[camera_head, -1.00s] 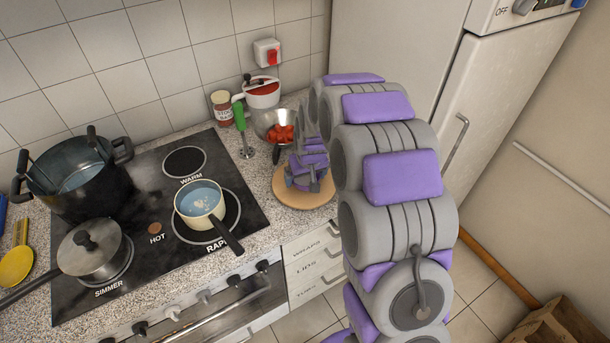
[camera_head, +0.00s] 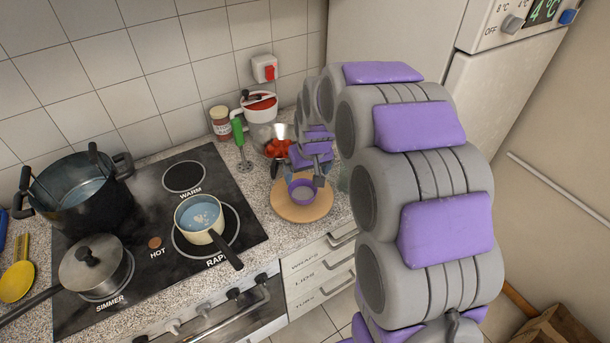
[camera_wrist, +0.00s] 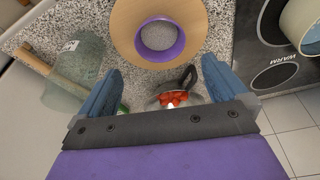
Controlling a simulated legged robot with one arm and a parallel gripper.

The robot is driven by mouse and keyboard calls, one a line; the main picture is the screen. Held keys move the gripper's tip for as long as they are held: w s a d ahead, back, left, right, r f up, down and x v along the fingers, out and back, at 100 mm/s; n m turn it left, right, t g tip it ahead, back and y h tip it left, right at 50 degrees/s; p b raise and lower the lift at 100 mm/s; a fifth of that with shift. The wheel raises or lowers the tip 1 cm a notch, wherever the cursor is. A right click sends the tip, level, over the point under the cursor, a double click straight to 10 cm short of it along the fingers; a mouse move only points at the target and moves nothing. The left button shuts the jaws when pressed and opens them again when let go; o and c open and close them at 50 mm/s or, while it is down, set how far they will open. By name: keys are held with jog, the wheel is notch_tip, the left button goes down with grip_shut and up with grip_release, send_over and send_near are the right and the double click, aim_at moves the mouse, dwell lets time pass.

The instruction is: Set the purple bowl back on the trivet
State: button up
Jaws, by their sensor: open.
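The purple bowl (camera_head: 302,192) rests upright on the round wooden trivet (camera_head: 304,213), on the counter right of the stove. In the wrist view the bowl (camera_wrist: 162,56) shows from above as a purple ring, inside the edge of the trivet (camera_wrist: 124,30). My gripper (camera_head: 320,176) is above and behind the bowl in the head view, apart from it.
A metal bowl with red pieces (camera_head: 278,147) stands behind the trivet. A cream saucepan (camera_head: 200,213) sits on the stove, left. A glass jar (camera_wrist: 72,72) is beside the trivet.

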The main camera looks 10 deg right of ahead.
jog(key=s+r+g, duration=0.2)
jog(key=s+r, duration=0.1)
jog(key=s, duration=1.6)
jog(key=s+r+m+g, duration=0.1)
jog(key=s+r+g, duration=0.2)
jog(key=s, duration=1.6)
jog(key=shift+s+a+r, duration=0.2)
jog(key=shift+s+r, duration=0.1)
jog(key=shift+s, duration=0.05)
